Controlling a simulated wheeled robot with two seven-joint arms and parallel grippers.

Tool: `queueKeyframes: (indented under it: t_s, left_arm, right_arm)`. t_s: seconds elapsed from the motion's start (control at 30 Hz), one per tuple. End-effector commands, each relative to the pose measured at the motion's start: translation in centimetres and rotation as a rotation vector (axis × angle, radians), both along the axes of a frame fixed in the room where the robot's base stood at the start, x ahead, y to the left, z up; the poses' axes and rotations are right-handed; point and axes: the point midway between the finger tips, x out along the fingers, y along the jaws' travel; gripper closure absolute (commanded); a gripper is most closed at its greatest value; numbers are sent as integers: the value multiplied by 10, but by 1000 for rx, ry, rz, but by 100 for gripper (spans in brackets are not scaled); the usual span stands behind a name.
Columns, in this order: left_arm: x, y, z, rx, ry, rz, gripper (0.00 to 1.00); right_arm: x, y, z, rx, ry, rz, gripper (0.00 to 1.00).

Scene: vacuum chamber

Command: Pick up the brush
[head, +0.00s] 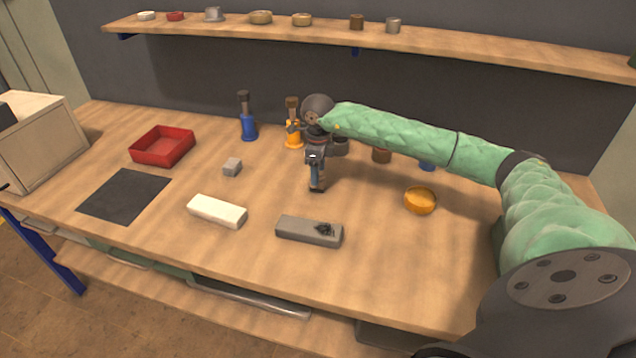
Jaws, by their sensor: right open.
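No thing is plainly a brush at this size. Two upright tool-like things stand at the back of the table: a blue one with a dark top (248,125) and an orange one with a brown top (293,130). A grey block with a small black piece on it (300,230) lies at the front middle. My right gripper (316,187) points down over the middle of the table, in front of and right of the orange thing and behind the grey block. It is open; its fingers are small and dark, and I see no object held. My left gripper is out of view.
A white block (217,211), a small grey cube (232,167), a red tray (163,147), a dark mat (124,196) and an orange bowl (420,200) are on the table (400,260). A shelf (450,47) with small containers runs above. My right arm covers part of the back right.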

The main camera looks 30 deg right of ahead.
Motion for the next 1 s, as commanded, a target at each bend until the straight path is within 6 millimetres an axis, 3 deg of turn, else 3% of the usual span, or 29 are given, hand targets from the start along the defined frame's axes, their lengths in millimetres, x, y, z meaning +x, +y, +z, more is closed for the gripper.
queueKeyframes:
  t_s: [0.2, 0.4, 0.6, 0.87, 1.0]
  left_arm:
    - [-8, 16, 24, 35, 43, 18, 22]
    - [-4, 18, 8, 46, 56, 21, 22]
    - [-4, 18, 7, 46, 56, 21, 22]
    - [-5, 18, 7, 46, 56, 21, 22]
    - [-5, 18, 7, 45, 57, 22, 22]
  right_arm:
    - [0, -1, -23, 2, 3, -1, 44]
    - [1, -1, -46, 1, 1, -1, 44]
    - [1, -1, -47, 1, 0, 0, 44]
    - [1, -1, -47, 1, 0, 0, 92]
    - [1, -1, -47, 1, 0, 0, 92]
